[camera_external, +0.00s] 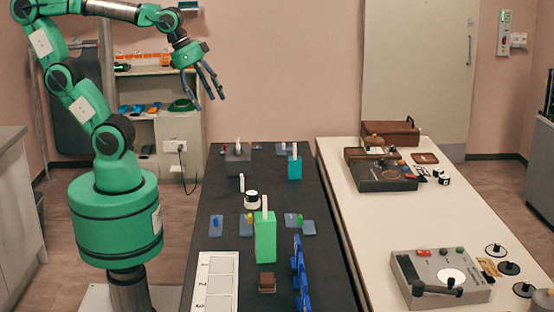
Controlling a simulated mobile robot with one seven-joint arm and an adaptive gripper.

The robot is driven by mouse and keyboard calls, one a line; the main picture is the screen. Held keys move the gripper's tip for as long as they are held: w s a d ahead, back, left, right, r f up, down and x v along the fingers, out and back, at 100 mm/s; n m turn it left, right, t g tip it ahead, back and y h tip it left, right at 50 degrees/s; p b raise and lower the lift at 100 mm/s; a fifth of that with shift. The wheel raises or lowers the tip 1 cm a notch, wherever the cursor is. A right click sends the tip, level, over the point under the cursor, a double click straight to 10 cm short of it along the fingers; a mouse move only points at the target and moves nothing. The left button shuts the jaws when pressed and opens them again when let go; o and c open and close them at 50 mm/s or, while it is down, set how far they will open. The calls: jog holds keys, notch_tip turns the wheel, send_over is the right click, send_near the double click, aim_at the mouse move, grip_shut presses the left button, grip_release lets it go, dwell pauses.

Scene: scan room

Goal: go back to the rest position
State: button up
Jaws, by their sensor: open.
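My gripper (207,84) hangs in the air at the end of my green arm, above and behind the far left corner of the dark table (205,262). Its dark fingers are spread apart and point down and to the right. Nothing is between the fingers, and the gripper touches nothing that I can see. My arm rises from its green base at the left, bends over at the top and reaches right.
A green block (265,240), a teal block (294,166), a grey box (237,154), a blue rack (299,272) and a numbered white tray (217,257) stand on the dark table. A white table (385,227) with control boxes is at the right. A shelf (180,130) stands behind my gripper.

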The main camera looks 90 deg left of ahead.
jog(key=shift+t, duration=0.3)
jog(key=s+a, duration=0.1)
jog(key=s, duration=0.2)
jog(key=s+a, duration=0.1)
jog(key=shift+s+a, duration=0.35)
dwell(0.7)
